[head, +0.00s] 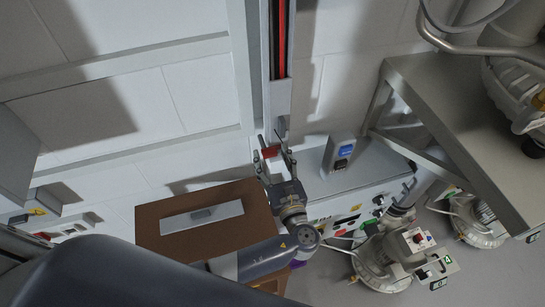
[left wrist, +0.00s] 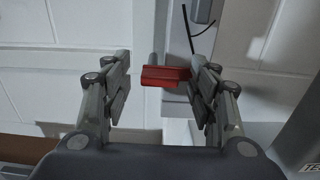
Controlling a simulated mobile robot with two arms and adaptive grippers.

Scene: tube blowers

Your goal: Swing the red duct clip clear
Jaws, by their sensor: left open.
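The red duct clip (head: 270,151) is a small red block at the lower end of the vertical wall duct (head: 277,95). It also shows in the left wrist view (left wrist: 165,76), between the finger pads and nearer the right one. My left gripper (head: 272,158) is open, with one finger on each side of the clip. In the left wrist view the left finger (left wrist: 118,85) is clearly apart from the clip. I cannot tell whether the right finger touches it. My right gripper is in neither view.
A brown box (head: 165,240) with a pale plate on top stands below the left gripper. A grey metal table (head: 450,110) and blower units (head: 385,260) fill the right side.

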